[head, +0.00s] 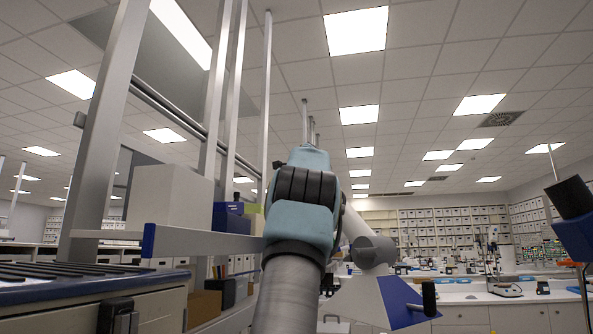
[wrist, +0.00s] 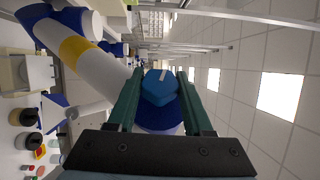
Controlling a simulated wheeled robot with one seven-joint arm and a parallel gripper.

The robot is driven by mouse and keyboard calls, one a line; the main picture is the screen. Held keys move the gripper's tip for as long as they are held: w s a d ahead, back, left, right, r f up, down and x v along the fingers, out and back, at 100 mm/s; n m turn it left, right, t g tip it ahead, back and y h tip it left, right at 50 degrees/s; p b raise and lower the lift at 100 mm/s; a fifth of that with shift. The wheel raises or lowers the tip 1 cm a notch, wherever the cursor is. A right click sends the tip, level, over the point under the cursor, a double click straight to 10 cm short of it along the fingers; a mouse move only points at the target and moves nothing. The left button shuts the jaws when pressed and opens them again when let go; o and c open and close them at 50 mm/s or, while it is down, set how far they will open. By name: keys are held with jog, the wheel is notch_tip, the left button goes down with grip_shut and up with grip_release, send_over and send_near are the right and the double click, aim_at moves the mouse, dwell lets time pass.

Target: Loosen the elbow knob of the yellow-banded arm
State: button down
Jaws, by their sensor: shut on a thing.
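The yellow-banded arm (wrist: 92,70) shows in the wrist view as a white tube with a yellow band, running from upper left towards the middle. A blue knob (wrist: 158,88) with a white mark on its face sits between the two dark green fingers of my gripper (wrist: 159,76). The fingers are shut on the knob, one on either side. A blue and white joint body lies behind the knob, partly hidden by the fingers and the gripper's dark base. In the head view my own arm hides the gripper, and I cannot make out the knob there.
The wrist view is turned sideways, with the ceiling at right. Several jars and round items (wrist: 30,118) stand on a white surface at its left. In the head view, a metal-framed shelf (head: 105,130) stands at left and a white bench (head: 490,297) at right.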

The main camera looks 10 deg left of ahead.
jog(key=shift+r+n+g, duration=0.15)
jog(key=shift+n+g, duration=0.15)
jog(key=shift+g, duration=0.1)
jog(key=shift+f+g+h, duration=0.2)
jog(key=shift+g+h, duration=0.1)
jog(key=shift+c, duration=1.5)
grip_release()
jog(key=shift+s, duration=0.15)
jog(key=shift+s+d+b, duration=0.1)
jog(key=shift+s+b, duration=0.15)
jog(key=shift+b, duration=0.2)
jog(key=b+v, duration=0.5)
jog(key=v, duration=0.5)
jog(key=shift+b, duration=0.4)
jog(key=shift+r, duration=0.1)
jog(key=shift+c, duration=0.3)
